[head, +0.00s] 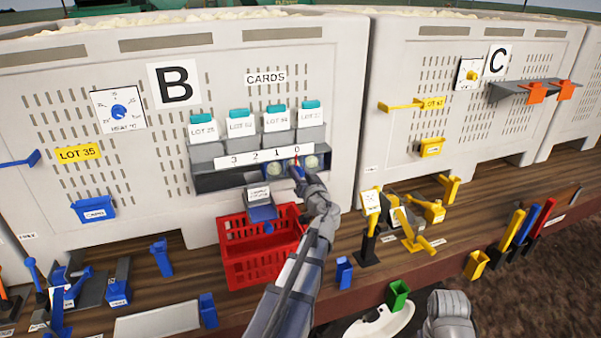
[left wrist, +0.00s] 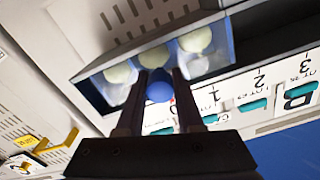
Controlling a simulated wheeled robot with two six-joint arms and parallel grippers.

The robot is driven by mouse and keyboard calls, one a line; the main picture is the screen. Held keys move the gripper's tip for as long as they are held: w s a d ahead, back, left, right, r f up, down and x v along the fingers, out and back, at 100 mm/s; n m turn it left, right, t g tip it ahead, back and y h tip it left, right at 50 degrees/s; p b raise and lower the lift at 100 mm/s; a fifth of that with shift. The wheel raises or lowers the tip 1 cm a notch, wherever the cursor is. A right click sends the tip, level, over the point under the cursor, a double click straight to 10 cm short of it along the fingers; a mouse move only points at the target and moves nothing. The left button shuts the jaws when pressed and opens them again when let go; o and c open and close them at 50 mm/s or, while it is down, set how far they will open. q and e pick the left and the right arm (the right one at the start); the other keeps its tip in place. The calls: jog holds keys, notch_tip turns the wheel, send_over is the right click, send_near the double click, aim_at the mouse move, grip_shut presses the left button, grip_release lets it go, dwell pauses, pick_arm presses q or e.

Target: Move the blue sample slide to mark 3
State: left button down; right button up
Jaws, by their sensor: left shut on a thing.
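The blue sample slide (head: 288,164) sits in the dark slot under the number strip (head: 240,159) on crate B. Its pale round windows flank the knob, and a small red pointer shows under mark 0. Mark 3 is at the strip's left end in the head view. In the left wrist view the slide (left wrist: 231,47) has a blue knob (left wrist: 159,88) between my fingers. My left gripper (head: 303,173) is shut on that knob; its fingertips (left wrist: 159,85) stand at both sides of it. Only a grey part of my right arm shows at the bottom.
A red basket (head: 262,252) stands below the slot, with a labelled blue-grey chute (head: 261,205) above it. Card holders (head: 240,140) sit above the strip. Several blue and yellow fixtures stand along the wooden ledge (head: 200,262). The slot's left part looks dark and empty.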

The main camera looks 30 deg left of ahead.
aim_at(277, 170)
pick_arm(q)
jog(key=s+a, duration=0.4)
jog(key=shift+s, duration=0.35)
jog(key=shift+w, duration=0.1)
jog(key=c, duration=0.5)
grip_release()
jog(key=shift+c, duration=0.2)
jog(key=shift+d, duration=0.1)
jog(key=v, duration=0.7)
jog(key=shift+s+d, duration=0.25)
jog(key=shift+d, duration=0.05)
